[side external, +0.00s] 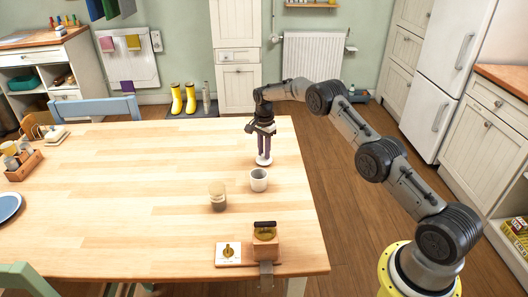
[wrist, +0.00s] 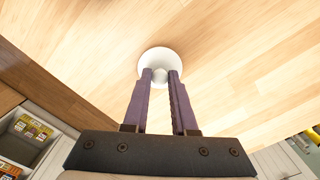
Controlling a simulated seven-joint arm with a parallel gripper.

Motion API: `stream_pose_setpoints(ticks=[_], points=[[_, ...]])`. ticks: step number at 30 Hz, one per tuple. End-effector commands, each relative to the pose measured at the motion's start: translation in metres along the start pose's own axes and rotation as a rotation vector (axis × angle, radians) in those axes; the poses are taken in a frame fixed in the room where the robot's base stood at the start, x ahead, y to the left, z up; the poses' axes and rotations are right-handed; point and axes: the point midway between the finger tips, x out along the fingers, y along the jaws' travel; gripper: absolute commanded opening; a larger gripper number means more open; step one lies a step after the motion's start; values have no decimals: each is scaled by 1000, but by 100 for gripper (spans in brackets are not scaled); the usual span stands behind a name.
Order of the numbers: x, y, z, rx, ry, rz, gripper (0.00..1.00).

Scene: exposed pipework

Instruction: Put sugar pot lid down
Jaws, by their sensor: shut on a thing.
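The white round sugar pot lid (side external: 264,162) is at the lower end of my gripper (side external: 264,153) in the side view, over the right part of the wooden table. In the wrist view the lid (wrist: 157,54) shows as a white disc with a small knob, and the purple fingers of my gripper (wrist: 160,76) are closed around that knob. The lid is level and at or very near the table top; I cannot tell if it touches.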

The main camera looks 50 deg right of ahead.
Motion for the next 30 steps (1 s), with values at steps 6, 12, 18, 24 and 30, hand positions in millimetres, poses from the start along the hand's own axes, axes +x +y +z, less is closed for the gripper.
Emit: stream_pose_setpoints(ticks=[6,12,18,24,30], points=[[2,-1,0,0,1,-3,0],[6,0,0,0,1,-3,27],[5,0,0,0,1,-2,55],[5,0,0,0,1,-2,55],[-7,-1,0,0,1,-4,55]])
